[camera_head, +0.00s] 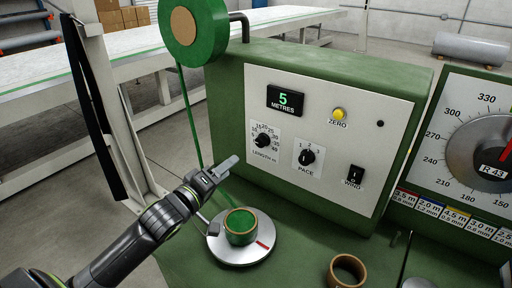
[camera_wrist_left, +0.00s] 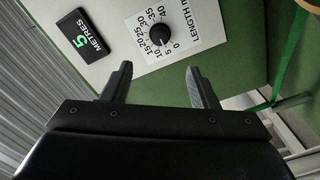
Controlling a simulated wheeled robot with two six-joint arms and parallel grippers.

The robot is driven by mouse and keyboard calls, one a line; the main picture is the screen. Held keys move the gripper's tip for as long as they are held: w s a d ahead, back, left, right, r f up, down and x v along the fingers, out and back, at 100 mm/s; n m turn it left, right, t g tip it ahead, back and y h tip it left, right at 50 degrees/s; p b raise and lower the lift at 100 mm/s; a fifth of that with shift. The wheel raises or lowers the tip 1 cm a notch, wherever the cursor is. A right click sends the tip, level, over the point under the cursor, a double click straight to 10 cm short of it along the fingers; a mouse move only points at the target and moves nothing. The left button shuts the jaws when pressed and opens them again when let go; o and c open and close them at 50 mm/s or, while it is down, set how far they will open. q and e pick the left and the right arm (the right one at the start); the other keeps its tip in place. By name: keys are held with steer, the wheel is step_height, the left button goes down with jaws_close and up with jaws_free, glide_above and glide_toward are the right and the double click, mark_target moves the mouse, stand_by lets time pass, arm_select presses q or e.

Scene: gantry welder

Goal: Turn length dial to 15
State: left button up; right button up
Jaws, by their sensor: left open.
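The display (camera_head: 287,101) reads 5 metres. My left gripper (camera_head: 228,167) is below and left of the dial in the head view, apart from it. In the left wrist view its two fingers (camera_wrist_left: 160,84) are spread with nothing between them. My right gripper is not in view.
The pace dial (camera_head: 307,157), yellow zero button (camera_head: 339,114) and wind switch (camera_head: 354,176) share the panel. A green ribbon roll (camera_head: 194,30) hangs above left. A turntable (camera_head: 262,249) with a small green roll (camera_head: 240,226) and a brown ring (camera_head: 346,271) stand below.

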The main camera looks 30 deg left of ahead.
mark_target(259, 144)
arm_select(q)
steer(key=w, duration=0.4)
steer(key=w+d, duration=0.1)
steer(key=w, duration=0.7)
steer(key=shift+d+p, duration=0.35)
steer(key=shift+p, duration=0.05)
steer(key=shift+w+d, duration=0.1)
steer(key=shift+w, duration=0.35)
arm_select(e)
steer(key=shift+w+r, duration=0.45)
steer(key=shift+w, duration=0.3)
arm_select(q)
steer(key=c, duration=1)
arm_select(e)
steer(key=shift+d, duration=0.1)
